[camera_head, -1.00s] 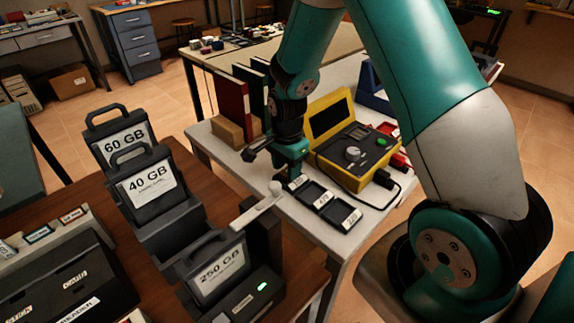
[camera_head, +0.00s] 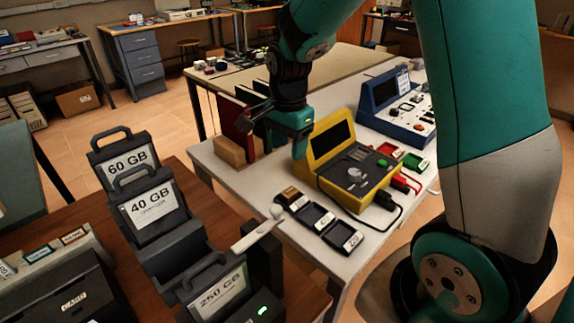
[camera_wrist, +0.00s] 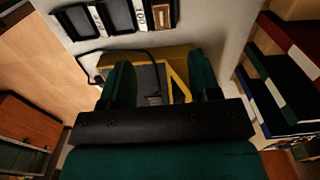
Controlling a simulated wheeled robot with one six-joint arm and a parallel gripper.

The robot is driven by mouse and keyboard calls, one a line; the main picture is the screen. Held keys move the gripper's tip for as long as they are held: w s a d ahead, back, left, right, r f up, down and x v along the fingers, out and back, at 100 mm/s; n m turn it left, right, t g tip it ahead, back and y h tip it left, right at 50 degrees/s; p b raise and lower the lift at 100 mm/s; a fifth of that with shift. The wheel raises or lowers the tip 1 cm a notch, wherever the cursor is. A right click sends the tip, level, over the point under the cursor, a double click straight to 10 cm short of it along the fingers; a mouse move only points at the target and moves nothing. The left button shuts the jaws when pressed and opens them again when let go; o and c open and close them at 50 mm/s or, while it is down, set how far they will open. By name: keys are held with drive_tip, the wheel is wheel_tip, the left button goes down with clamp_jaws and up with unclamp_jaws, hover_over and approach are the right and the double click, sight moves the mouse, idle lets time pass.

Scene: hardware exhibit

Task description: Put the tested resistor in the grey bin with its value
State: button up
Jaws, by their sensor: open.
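Three dark grey bins with white value labels stand in a row on the white table: the left bin (camera_head: 290,197), the middle bin (camera_head: 315,217) and the right bin (camera_head: 342,237). A small tan item (camera_head: 291,192) shows in the left bin; it may be the resistor, but it is too small to be sure. It also shows in the wrist view (camera_wrist: 153,17). The label values are hard to read. My gripper (camera_head: 300,150) is above the table, behind the bins and beside the yellow tester (camera_head: 350,172). It is open, and nothing shows between its fingers in the wrist view (camera_wrist: 162,85).
Red and dark binders (camera_head: 236,120) stand by a wooden block (camera_head: 230,150) left of my gripper. A blue device (camera_head: 397,105) and green tray (camera_head: 416,162) are at the right. Black cables run beside the tester. Labelled drive cases (camera_head: 150,205) stand on the brown table in front.

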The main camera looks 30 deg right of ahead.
drive_tip(key=s+a+r+n+y, duration=0.1)
drive_tip(key=s+a+r+n, duration=0.2)
drive_tip(key=s+a+n, duration=0.2)
drive_tip(key=s+a+r+n+y+p, duration=0.1)
drive_tip(key=s+a+r+n, duration=0.3)
drive_tip(key=s+n, duration=0.5)
drive_tip(key=s+a+r+n+y, duration=0.2)
drive_tip(key=s+a+r+n, duration=0.2)
drive_tip(key=s+a+n, duration=0.3)
drive_tip(key=shift+s+r+n, duration=0.2)
drive_tip(key=shift+r+n, duration=0.05)
drive_tip(key=shift+n, duration=0.45)
drive_tip(key=shift+a, duration=0.15)
